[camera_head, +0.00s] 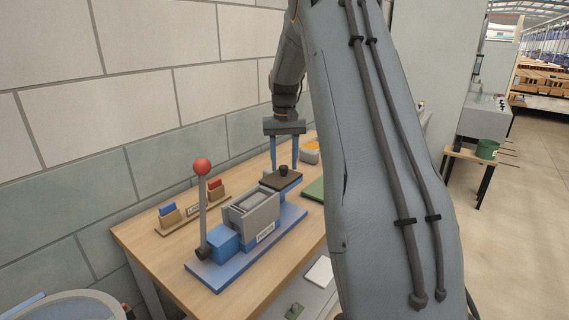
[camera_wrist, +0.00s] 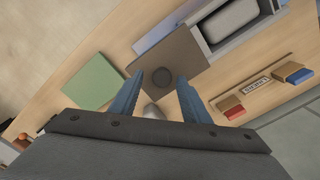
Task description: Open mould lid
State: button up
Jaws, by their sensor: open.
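The mould is a grey box (camera_head: 240,222) on a blue base (camera_head: 225,275), its cavity uncovered; its grey wall also shows in the wrist view (camera_wrist: 207,50). The lid is a dark flat plate (camera_head: 270,181) with a round black knob (camera_head: 284,170), lying at the far end of the box, beside the cavity. In the wrist view the lid (camera_wrist: 165,48) and knob (camera_wrist: 162,76) show close up. My gripper (camera_head: 285,165) points down over the lid, open. In the wrist view its blue fingertips (camera_wrist: 161,78) appear on either side of the knob; I cannot tell whether they touch it.
A lever with a red ball (camera_head: 202,166) stands upright at the near end of the base. A small rack with a blue and a red block (camera_head: 190,206) lies by the wall. My arm hides the table's right side.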

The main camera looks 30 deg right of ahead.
aim_at(285, 166)
notch_tip(285, 166, up, 7)
jog(key=shift+r+b, duration=0.15)
jog(key=shift+b, duration=0.9)
